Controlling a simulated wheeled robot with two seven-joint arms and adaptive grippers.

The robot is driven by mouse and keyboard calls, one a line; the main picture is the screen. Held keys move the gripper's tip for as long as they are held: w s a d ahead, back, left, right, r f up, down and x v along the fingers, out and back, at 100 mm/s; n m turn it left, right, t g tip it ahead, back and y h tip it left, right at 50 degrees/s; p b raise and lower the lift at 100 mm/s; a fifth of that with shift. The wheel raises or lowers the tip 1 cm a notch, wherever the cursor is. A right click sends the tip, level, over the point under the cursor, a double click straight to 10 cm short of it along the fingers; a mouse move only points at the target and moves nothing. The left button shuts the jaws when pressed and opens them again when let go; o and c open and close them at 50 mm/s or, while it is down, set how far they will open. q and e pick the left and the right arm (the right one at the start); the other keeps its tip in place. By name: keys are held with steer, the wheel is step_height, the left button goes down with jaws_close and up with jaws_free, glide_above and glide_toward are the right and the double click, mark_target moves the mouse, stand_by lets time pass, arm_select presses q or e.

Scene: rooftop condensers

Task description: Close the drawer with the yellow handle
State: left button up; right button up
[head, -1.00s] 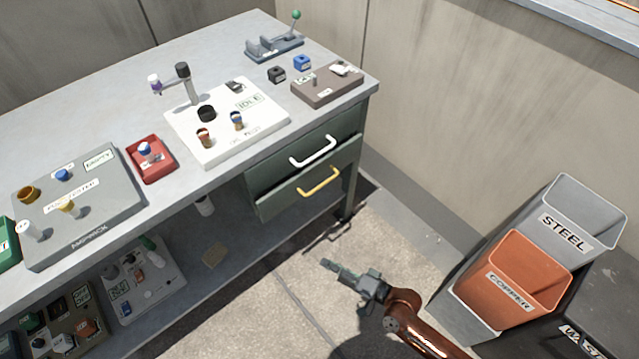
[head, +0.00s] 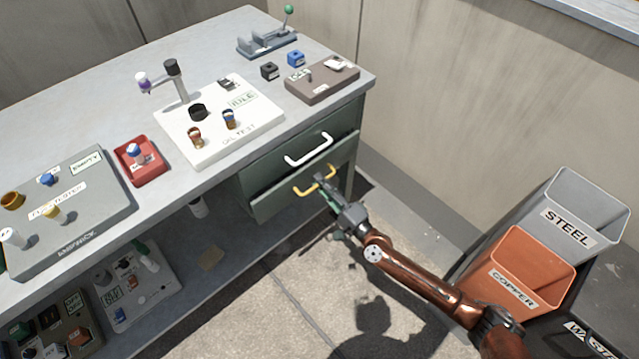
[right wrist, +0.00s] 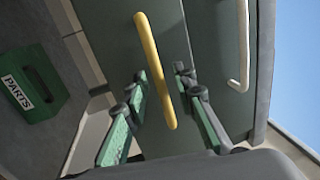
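The drawer with the yellow handle (head: 270,203) is the lower of two in the green bench cabinet. Its front stands out a little from the cabinet. The yellow handle (head: 304,192) also shows in the right wrist view (right wrist: 152,62). My right gripper (head: 322,182) is at the handle's right part in the head view. In the right wrist view its two fingers (right wrist: 162,82) are spread apart, one on each side of the handle, with gaps visible. I cannot tell whether either finger touches it. My left gripper is not in view.
The upper drawer with a white handle (head: 308,152) is just above. A copper bin (head: 518,275) and a steel bin (head: 572,215) stand at the right. A green parts box (right wrist: 35,85) shows in the right wrist view.

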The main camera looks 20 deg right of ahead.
steer(key=shift+w, duration=0.2)
jaws_close()
stand_by(0.6)
